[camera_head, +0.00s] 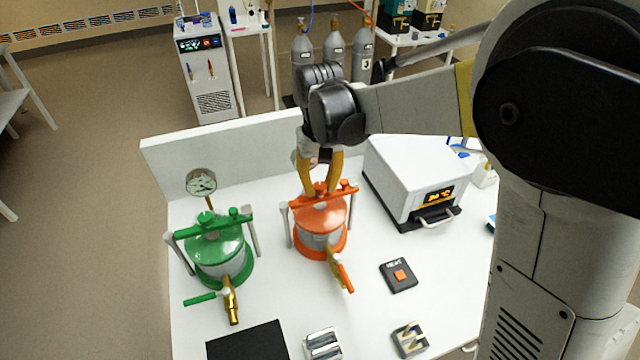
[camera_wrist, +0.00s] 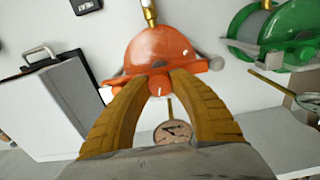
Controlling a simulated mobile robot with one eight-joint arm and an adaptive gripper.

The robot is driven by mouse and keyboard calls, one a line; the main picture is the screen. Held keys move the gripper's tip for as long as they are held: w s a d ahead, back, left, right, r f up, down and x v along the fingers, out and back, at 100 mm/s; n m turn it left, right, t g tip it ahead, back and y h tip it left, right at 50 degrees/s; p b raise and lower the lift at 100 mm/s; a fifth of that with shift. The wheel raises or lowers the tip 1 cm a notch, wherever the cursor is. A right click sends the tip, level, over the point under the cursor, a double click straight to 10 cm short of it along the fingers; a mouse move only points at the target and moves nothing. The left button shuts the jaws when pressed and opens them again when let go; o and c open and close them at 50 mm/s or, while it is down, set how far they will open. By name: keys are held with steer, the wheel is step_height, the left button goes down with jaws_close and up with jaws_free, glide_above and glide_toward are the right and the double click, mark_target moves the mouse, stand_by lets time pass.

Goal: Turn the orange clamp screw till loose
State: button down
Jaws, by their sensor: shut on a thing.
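The orange-lidded vessel (camera_head: 322,222) stands on the white bench with an orange bar across its lid. Its orange clamp screw (camera_head: 320,188) is at the middle of that bar, and the screw also shows in the wrist view (camera_wrist: 158,86). My gripper (camera_head: 320,190) reaches down from above with its yellow fingers on the screw. In the wrist view, my gripper (camera_wrist: 160,78) has its two curved fingers closed in on both sides of the screw. The fingers partly hide the screw and bar.
A green-lidded vessel (camera_head: 218,250) with a pressure gauge (camera_head: 201,183) behind it stands to the left. A white oven-like box (camera_head: 412,180) stands to the right. A black pad with an orange button (camera_head: 398,275) and small metal blocks (camera_head: 323,345) lie in front.

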mark_target(321, 186)
steer(key=shift+n, duration=1.6)
steer(key=c, duration=1.1)
jaws_free()
step_height(321, 186, up, 12)
